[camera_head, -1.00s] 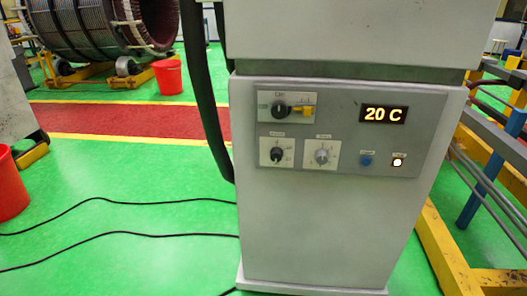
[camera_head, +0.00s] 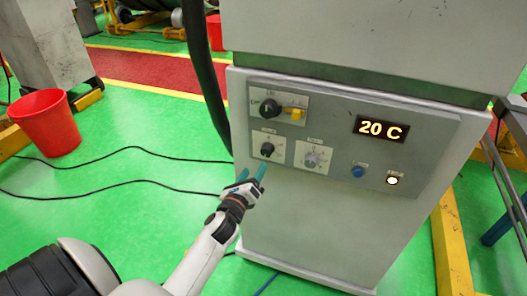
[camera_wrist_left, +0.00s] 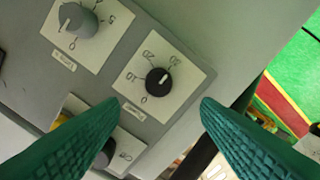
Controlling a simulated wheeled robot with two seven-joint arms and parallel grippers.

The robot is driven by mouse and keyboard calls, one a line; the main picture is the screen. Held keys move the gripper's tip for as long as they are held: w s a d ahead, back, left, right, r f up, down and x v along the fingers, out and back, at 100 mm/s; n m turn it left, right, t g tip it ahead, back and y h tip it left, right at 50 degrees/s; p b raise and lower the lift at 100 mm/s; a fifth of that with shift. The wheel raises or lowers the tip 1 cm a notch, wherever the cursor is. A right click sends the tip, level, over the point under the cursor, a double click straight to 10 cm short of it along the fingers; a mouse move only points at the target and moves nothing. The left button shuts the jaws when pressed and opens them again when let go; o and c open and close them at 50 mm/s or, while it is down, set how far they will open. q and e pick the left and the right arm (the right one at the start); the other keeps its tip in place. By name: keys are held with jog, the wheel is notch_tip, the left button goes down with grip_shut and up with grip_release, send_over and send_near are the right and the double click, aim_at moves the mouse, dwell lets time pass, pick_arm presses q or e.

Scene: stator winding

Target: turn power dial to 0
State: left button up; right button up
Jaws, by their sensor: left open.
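The control panel (camera_head: 420,176) on the grey cabinet carries a black dial (camera_head: 267,149) at lower left and a grey dial (camera_head: 311,160) beside it. The wrist view shows the black dial (camera_wrist_left: 158,82) on a scale with 0, 10 and 20, and the grey dial (camera_wrist_left: 78,20) on a scale with 0 and 5. My right gripper is not in view.
A black switch (camera_head: 271,108) with a yellow part (camera_head: 293,113) sits above the dials. A display (camera_head: 381,129) reads 20 C. A blue button (camera_head: 358,171) and a lit button (camera_head: 392,180) are at right. A thick black cable (camera_head: 205,80) hangs left of the cabinet. A red bucket (camera_head: 45,125) stands left.

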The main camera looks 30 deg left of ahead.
aim_at(265, 153)
pick_arm(q)
jog(key=x, duration=0.4)
jog(key=p+x, duration=0.1)
jog(key=x, duration=0.4)
jog(key=shift+w+d, duration=0.2)
jog(key=shift+w, duration=0.05)
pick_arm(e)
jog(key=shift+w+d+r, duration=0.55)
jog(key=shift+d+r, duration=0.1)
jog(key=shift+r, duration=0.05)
pick_arm(q)
jog(key=c, duration=1)
